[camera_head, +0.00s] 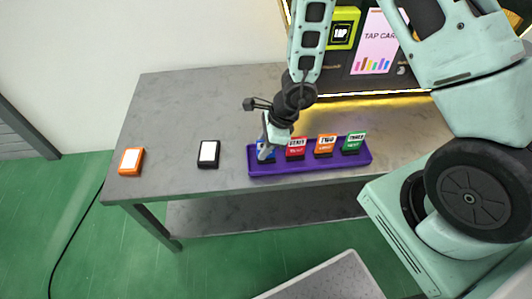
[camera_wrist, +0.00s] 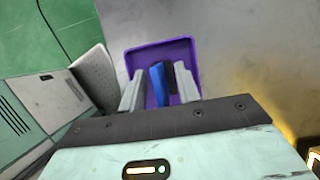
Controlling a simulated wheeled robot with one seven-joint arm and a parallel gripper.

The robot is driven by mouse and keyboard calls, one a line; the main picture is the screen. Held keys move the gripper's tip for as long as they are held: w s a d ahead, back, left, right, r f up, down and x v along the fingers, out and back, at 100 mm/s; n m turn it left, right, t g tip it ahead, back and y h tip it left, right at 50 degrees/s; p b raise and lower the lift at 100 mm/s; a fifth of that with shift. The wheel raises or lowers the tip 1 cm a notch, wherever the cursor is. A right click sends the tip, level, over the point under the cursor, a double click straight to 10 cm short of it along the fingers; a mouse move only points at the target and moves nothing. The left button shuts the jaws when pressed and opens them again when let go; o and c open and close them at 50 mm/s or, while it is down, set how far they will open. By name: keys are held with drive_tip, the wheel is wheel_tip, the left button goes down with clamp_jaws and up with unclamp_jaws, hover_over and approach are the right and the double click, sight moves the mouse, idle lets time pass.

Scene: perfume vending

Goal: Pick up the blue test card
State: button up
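The blue test card (camera_head: 271,154) stands at the left end of a purple tray (camera_head: 310,170), largely covered by my gripper in the head view. My gripper (camera_head: 265,150) points down at it. In the wrist view the fingers of my gripper (camera_wrist: 160,92) are apart, one on each side of the upright blue card (camera_wrist: 157,84). Gaps show between the card and both fingers. A dark blue part stands right beside the card, also between the fingers. The purple tray (camera_wrist: 143,55) lies below them.
In the same tray stand a red card (camera_head: 296,150), an orange card (camera_head: 325,147) and a green card (camera_head: 352,143). A black-framed block (camera_head: 208,153) and an orange-framed block (camera_head: 131,160) lie left on the grey table (camera_head: 170,110). A lit display (camera_head: 372,50) stands behind.

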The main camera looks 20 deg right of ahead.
clamp_jaws()
